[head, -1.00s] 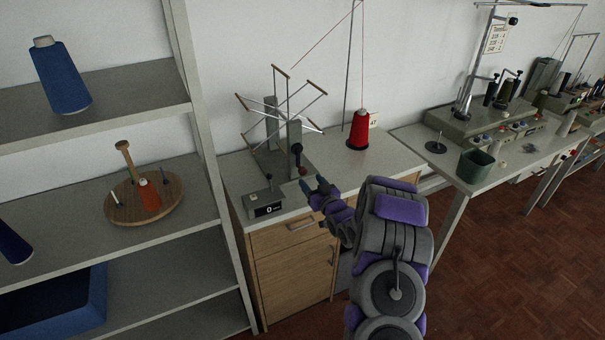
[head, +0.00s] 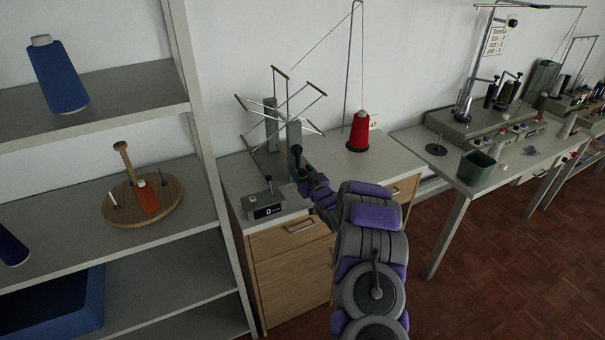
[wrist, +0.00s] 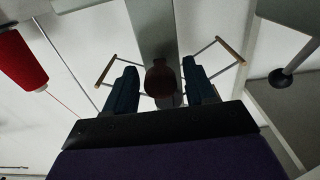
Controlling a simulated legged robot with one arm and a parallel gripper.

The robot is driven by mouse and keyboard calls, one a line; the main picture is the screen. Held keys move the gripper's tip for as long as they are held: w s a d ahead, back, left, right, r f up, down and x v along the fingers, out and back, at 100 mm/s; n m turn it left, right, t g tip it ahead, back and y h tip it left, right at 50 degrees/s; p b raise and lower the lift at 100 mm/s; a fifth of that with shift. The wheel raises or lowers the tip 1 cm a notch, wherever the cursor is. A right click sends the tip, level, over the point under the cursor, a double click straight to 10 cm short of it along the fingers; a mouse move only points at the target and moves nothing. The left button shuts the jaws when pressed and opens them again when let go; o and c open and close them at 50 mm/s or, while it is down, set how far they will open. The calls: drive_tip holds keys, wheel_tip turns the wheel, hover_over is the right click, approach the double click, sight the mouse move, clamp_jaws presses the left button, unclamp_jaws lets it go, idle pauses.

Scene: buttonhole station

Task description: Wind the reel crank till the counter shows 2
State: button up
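The reel (head: 278,115) stands on the cabinet top, its thin arms tipped with wooden bars. Its crank knob (head: 296,150) is dark and sits at the front of the reel post. The counter (head: 267,211) is a small grey box left of the crank and reads 0. My gripper (head: 302,177) is just below and in front of the knob. In the wrist view my gripper (wrist: 161,88) is open, and the brownish knob (wrist: 160,77) shows between its two fingers with a gap on each side. I cannot tell how deep the knob sits between them.
A red thread cone (head: 358,132) stands right of the reel, its thread running up a thin pole. A shelf unit (head: 205,150) with a blue cone stands close on the left. A table (head: 480,185) with machines stands at right; the floor before it is clear.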

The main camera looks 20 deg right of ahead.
clamp_jaws()
idle(0.3)
